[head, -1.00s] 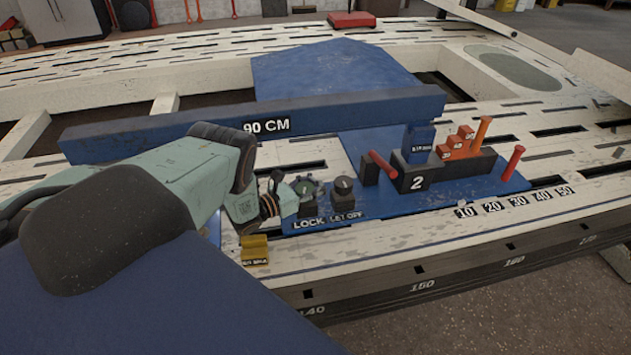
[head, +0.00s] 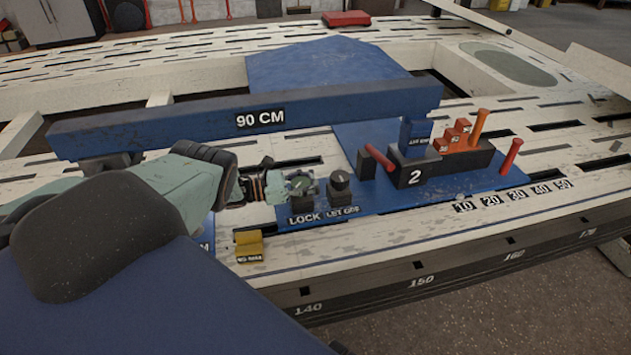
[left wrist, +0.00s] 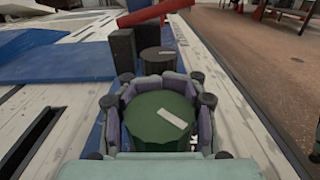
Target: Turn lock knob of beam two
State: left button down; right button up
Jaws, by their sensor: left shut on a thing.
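The lock knob (head: 303,183) is a green round knob behind the LOCK label, on the blue plate of the block marked 2. My left gripper (head: 287,187) reaches it from the left. In the left wrist view the fingers of my left gripper (left wrist: 160,105) are closed around the sides of the green lock knob (left wrist: 155,128). A pale mark lies slantwise on its top. The blue beam marked 90 CM (head: 340,107) runs behind the knob. My right gripper is not in view.
The dark LET OFF knob (head: 340,183) stands just right of the lock knob. The block marked 2 (head: 405,177), with red and orange pegs, is further right. A small yellow block (head: 249,243) lies in front, near the bench edge. The front right bench strip is clear.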

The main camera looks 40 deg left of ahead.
pick_arm(q)
jog(key=shift+s+a+f, duration=0.15)
jog(key=shift+s+a, duration=0.05)
jog(key=shift+s, duration=0.05)
jog(key=c, duration=1.4)
grip_release()
jog(key=o, duration=0.5)
jog(key=shift+w+d, duration=0.1)
jog(key=shift+w, duration=0.1)
jog(key=shift+c, duration=0.2)
jog(key=v, duration=1.2)
